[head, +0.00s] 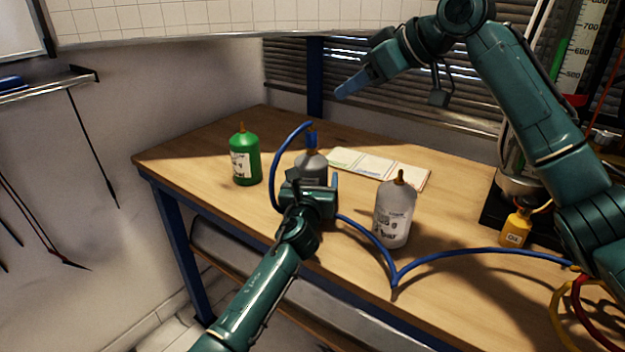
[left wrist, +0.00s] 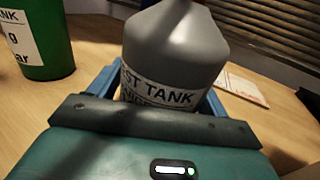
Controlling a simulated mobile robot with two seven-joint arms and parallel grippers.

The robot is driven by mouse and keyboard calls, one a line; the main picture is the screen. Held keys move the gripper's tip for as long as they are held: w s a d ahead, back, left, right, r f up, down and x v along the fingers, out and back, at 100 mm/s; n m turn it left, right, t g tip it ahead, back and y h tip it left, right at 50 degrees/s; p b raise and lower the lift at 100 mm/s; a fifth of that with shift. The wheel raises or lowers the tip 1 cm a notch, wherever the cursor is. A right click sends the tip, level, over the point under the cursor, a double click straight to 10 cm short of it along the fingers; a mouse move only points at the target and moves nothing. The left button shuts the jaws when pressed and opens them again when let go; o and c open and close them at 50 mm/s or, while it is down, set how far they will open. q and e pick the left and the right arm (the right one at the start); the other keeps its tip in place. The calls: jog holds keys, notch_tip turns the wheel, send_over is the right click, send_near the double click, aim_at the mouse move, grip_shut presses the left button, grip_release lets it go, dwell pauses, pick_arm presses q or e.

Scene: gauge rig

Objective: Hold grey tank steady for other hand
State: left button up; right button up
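A dark grey tank (head: 311,166) stands upright on the bench, and its lower part is hidden behind my left gripper (head: 312,188). In the left wrist view the tank (left wrist: 175,50) sits between the two blue fingers, which lie close against its sides. Its label reads partly "TANK". A blue fitting (head: 311,139) with a blue hose (head: 274,168) is at the tank's top. My right gripper (head: 353,87) is raised above and behind the tank, apart from it, with its blue fingers seen edge-on; their gap cannot be made out.
A green bottle (head: 245,160) stands left of the tank, and a lighter grey bottle (head: 395,216) stands to the right. A printed card (head: 380,165) lies behind. The blue hose runs across the front right. A yellow bottle (head: 515,230) stands by the gauge (head: 580,45).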

pick_arm(q)
jog(key=c, duration=1.2)
jog(key=o, duration=1)
jog(key=shift+c, duration=0.2)
jog(key=c, duration=0.7)
